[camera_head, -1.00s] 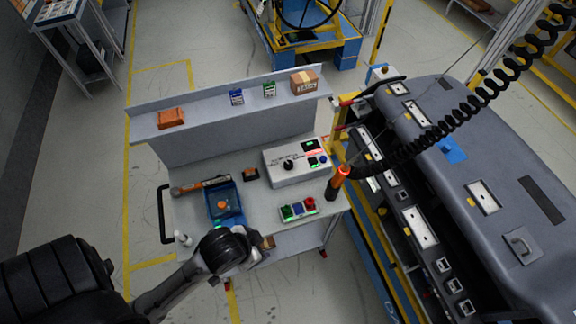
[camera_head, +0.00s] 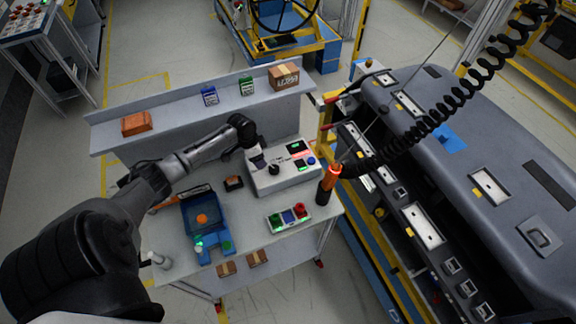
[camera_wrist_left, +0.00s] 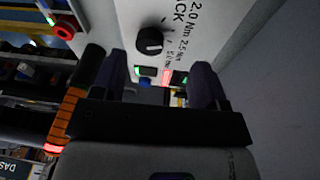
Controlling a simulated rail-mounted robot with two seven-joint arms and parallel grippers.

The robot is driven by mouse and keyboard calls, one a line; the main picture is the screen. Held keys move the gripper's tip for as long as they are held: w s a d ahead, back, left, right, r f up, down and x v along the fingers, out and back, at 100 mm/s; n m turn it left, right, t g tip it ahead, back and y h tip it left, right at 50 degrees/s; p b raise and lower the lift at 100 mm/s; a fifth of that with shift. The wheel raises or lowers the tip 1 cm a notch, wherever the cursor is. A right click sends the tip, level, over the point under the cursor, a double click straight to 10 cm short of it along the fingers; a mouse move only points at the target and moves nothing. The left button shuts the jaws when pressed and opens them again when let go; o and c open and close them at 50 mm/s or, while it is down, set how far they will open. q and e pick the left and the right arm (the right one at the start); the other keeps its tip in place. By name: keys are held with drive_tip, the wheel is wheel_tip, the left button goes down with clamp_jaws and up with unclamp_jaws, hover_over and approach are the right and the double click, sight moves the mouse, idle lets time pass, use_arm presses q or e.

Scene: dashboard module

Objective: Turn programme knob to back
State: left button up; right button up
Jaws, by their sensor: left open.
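The programme knob (camera_head: 273,170) is a round black dial on the sloped face of a light grey control box (camera_head: 297,178) on the bench. In the left wrist view the knob (camera_wrist_left: 150,41) shows a white pointer mark, with printed torque values beside it. My left gripper (camera_head: 257,160) is over the left part of the box, close to the knob. In the left wrist view its two fingers (camera_wrist_left: 160,64) are open, and the knob appears just beyond them, between their lines. Contact with the knob cannot be seen. My right gripper is out of view.
An orange-handled tool (camera_head: 330,179) stands right of the box, with a coiled black cable hanging above. A button panel (camera_head: 288,217) and a blue tray (camera_head: 203,215) lie in front. A shelf (camera_head: 180,113) with small boxes runs behind. A dashboard module (camera_head: 460,190) is at right.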

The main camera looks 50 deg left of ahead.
sight(273, 168)
use_arm(q)
drive_tip(key=w+d+f+m, duration=0.1)
drive_tip(key=w+f+m, duration=0.1)
drive_tip(key=f, duration=0.1)
drive_tip(key=w+d+f+m+t+h, duration=0.1)
drive_tip(key=f+m, duration=0.1)
drive_tip(key=shift+w+d+f, duration=0.25)
drive_tip(key=shift+d, duration=0.05)
drive_tip(key=shift+x, duration=0.85)
drive_tip(key=shift+c, duration=0.2)
